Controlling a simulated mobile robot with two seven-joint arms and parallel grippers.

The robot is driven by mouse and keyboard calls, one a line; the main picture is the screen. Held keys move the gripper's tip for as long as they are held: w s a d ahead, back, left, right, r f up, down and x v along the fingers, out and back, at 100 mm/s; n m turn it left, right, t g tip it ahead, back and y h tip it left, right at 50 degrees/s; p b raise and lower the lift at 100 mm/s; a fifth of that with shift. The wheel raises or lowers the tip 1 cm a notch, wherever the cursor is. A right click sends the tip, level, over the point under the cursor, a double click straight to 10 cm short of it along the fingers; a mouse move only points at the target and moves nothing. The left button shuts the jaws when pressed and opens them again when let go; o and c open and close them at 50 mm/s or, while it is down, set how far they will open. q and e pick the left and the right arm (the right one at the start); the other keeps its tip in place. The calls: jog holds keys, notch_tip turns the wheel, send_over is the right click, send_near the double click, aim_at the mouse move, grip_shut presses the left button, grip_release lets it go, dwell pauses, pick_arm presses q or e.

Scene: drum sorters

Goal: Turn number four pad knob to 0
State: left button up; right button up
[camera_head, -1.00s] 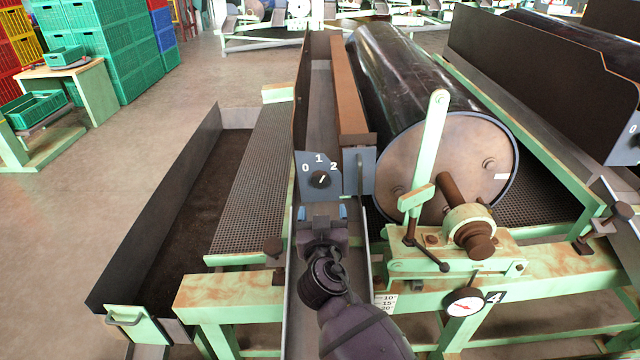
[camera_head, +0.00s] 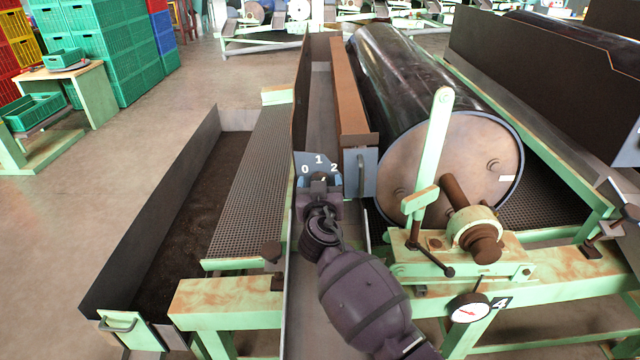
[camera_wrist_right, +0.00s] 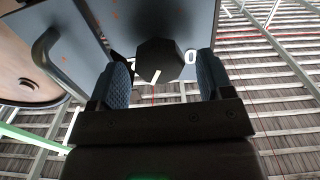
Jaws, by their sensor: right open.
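The pad panel (camera_head: 305,160) is a blue-grey plate marked 0, 1 and 2, at the front of the long trough beside the drum. Its black knob (camera_wrist_right: 158,58) shows in the right wrist view with a white pointer mark; in the head view my gripper mostly hides it. Before the gripper covered it, the pointer leaned up and right, on the side of 1 and 2. My right gripper (camera_head: 320,184) is at the panel. In the wrist view its open blue pads (camera_wrist_right: 163,80) stand on either side of the knob, with visible gaps. My left gripper is out of view.
A grey handle (camera_head: 361,168) sticks out just right of the panel. The drum (camera_head: 460,160) with a green lever (camera_head: 430,150) and a gauge (camera_head: 467,308) beside a 4 plate (camera_head: 500,303) stands right. A mesh bed (camera_head: 250,170) lies left.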

jog(key=shift+w, duration=0.35)
jog(key=c, duration=0.9)
jog(key=shift+n, duration=0.3)
jog(key=n+p, duration=0.1)
jog(key=n, duration=1.6)
jog(key=shift+a+f+p, duration=0.2)
jog(key=shift+p, duration=0.15)
jog(key=shift+n, duration=0.3)
